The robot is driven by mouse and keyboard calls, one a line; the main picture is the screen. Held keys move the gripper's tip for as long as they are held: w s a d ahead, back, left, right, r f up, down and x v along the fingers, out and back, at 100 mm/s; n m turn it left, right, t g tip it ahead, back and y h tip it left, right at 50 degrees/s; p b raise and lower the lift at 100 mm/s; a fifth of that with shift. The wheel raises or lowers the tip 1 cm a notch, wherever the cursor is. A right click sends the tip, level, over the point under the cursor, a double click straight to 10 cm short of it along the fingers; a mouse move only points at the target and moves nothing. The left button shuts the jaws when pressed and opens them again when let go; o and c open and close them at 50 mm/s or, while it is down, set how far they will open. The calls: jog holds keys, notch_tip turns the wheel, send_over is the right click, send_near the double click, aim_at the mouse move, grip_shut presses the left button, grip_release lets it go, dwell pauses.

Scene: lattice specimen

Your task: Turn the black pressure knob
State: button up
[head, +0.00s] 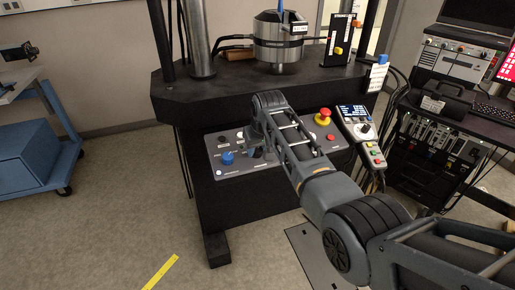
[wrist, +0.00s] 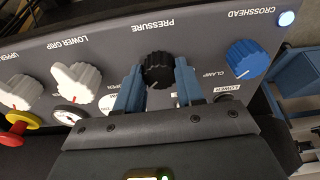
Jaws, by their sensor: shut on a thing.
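The black pressure knob (wrist: 159,68) shows in the wrist view on the grey panel, under the upside-down label PRESSURE. My gripper (wrist: 158,74) has one blue finger on each side of it and is shut on the knob. The fingers hide parts of its sides. In the head view my gripper (head: 258,148) is down at the control panel (head: 236,172), right of the blue knob. My arm covers much of the panel there, and I cannot make out the black knob clearly.
The blue crosshead knob (wrist: 247,60) sits right of the gripper in the wrist view. Two white knobs (wrist: 76,80) (wrist: 19,90) sit to the left. A red and yellow emergency button (head: 323,117) and a handset (head: 357,125) are at the panel's right.

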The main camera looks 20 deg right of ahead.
jog(key=shift+n, duration=0.3)
jog(key=n, duration=0.4)
jog(key=shift+n+y, duration=0.6)
jog(key=shift+n, duration=2)
jog(key=o, duration=1)
jog(key=shift+o, duration=0.2)
jog(key=v, duration=0.7)
jog(key=shift+r, duration=0.4)
